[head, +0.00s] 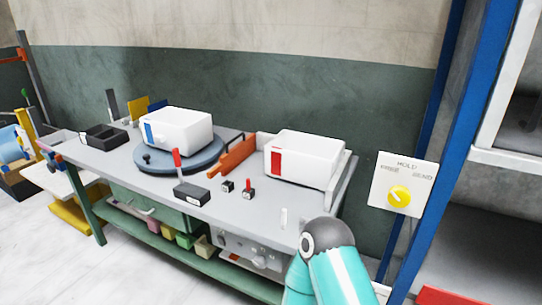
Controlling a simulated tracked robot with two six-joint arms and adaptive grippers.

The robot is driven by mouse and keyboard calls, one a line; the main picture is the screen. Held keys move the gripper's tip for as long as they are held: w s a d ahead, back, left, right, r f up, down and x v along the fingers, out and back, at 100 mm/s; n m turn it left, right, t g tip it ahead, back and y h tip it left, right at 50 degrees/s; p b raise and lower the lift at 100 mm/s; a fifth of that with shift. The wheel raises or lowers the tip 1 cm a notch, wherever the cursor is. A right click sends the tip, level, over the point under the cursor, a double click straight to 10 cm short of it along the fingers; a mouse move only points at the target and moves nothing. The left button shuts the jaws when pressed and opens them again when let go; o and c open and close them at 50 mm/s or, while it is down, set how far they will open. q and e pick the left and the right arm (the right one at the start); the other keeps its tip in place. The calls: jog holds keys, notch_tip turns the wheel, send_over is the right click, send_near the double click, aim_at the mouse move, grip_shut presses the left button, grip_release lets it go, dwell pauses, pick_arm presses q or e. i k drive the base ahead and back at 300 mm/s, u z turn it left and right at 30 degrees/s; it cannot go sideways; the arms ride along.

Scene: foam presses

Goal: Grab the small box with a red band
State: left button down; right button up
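A teal and white part of my arm shows at the bottom, in front of the bench's right end. Neither of my grippers is in view.
A dark block with a red-handled lever (190,192) and two small dark pieces lie at the bench's front. An orange-brown divider (237,157) stands between the boxes. A dial panel (402,184) and blue post (440,130) are at right.

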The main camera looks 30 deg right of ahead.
aim_at(311, 160)
jog(key=z, duration=0.1)
jog(key=i, duration=0.85)
jog(key=z, duration=0.6)
